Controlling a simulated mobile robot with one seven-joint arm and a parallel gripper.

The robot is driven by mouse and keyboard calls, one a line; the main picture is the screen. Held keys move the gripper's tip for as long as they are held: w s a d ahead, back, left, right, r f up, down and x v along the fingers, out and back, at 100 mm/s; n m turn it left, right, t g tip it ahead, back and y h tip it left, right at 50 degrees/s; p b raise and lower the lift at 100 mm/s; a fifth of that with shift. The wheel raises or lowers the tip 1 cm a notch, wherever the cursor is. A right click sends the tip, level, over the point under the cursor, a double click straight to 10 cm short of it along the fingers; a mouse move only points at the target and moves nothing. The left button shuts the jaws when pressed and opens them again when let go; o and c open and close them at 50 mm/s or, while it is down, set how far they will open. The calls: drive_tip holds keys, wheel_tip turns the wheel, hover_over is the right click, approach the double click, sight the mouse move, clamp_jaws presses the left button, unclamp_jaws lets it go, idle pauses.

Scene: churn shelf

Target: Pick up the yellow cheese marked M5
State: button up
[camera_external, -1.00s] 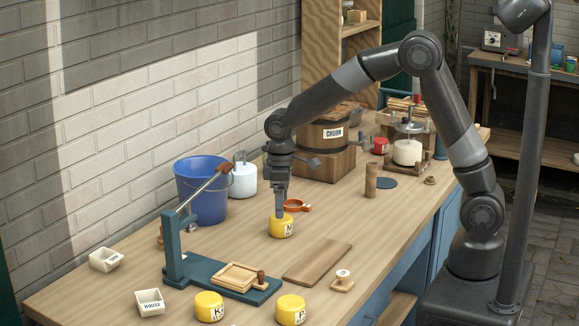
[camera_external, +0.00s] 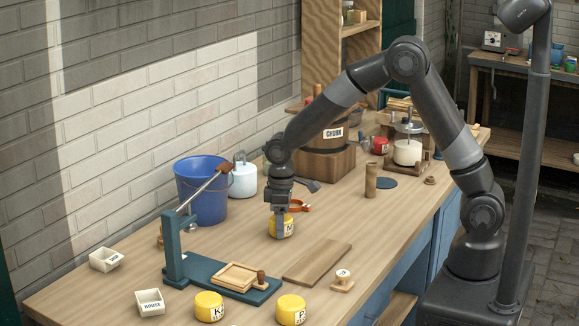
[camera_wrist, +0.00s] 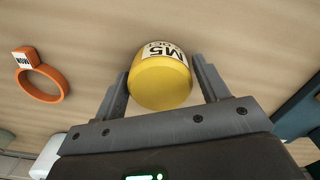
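The yellow cheese marked M5 (camera_wrist: 160,82) stands on the table between the two fingers of my gripper (camera_wrist: 163,88) in the wrist view. Gaps show between the cheese and the fingers, so my gripper is open around it. The label's M5 is readable in the wrist view.
An orange ring (camera_wrist: 40,77) lies close beside the cheese. Two other yellow cheeses (camera_external: 209,306) (camera_external: 290,310) stand at the front. A wooden board (camera_external: 317,262), a blue press (camera_external: 215,276) and a blue bucket (camera_external: 203,192) stand around. Bare table lies between them.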

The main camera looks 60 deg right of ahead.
drive_tip(key=c, duration=0.8)
